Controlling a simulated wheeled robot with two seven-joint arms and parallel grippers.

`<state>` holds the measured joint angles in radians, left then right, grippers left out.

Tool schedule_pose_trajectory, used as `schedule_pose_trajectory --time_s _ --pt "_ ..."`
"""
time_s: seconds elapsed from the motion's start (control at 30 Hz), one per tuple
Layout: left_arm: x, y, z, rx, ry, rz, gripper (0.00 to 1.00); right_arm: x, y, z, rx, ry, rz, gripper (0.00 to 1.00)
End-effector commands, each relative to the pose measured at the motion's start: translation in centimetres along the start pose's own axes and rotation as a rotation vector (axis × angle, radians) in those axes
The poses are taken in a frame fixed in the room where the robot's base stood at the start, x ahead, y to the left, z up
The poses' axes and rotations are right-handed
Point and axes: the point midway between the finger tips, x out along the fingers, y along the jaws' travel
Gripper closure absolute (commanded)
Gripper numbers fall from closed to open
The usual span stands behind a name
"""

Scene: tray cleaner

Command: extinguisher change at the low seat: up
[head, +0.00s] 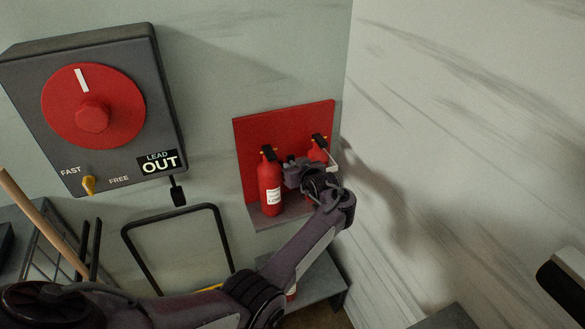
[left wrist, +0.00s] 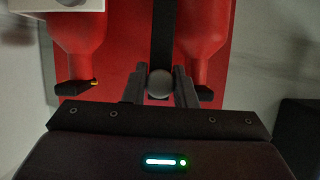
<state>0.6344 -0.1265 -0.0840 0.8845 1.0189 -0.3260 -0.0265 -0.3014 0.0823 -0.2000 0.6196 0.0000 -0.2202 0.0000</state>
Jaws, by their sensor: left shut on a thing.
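Two red extinguishers stand side by side against a red backboard (head: 290,122) on a small grey shelf (head: 262,221). The left extinguisher (head: 270,188) shows its label and black top. The right extinguisher (head: 316,151) is mostly hidden behind my left gripper (head: 294,172), which sits between the two. In the left wrist view, they appear upside down at the left (left wrist: 75,35) and right (left wrist: 203,35), with a black upright band (left wrist: 163,30) between them. My left gripper's fingers (left wrist: 160,86) are shut on a round grey knob (left wrist: 159,84) in front of the band. My right gripper is out of view.
A grey box with a red dial (head: 93,100) and a "LEAD OUT" sign (head: 160,161) hangs left of the backboard. Below it stand a black hoop frame (head: 176,213) and a wooden pole (head: 40,220). A pale wall (head: 450,120) closes the right side. A low grey bench (head: 320,289) lies beneath.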

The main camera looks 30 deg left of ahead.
Motion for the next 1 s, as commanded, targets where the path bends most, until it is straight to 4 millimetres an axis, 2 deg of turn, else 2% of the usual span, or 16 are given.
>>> schedule_pose_trajectory --time_s 0.37,0.4,0.5,0.83,1.0 --pt "-0.04 0.14 -0.29 -0.001 0.005 0.002 1.00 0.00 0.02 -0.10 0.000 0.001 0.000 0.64" --pt "-0.04 0.14 -0.29 -0.001 0.005 0.002 0.70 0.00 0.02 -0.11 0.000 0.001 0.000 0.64" --pt "-0.03 0.11 -0.22 0.000 0.003 0.002 0.57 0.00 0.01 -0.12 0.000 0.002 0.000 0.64" --pt "-0.03 0.04 -0.14 0.001 0.001 0.000 0.56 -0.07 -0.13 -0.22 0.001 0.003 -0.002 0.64" --pt "-0.14 -0.06 -0.71 0.001 0.000 0.001 0.56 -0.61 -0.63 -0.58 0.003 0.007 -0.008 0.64"
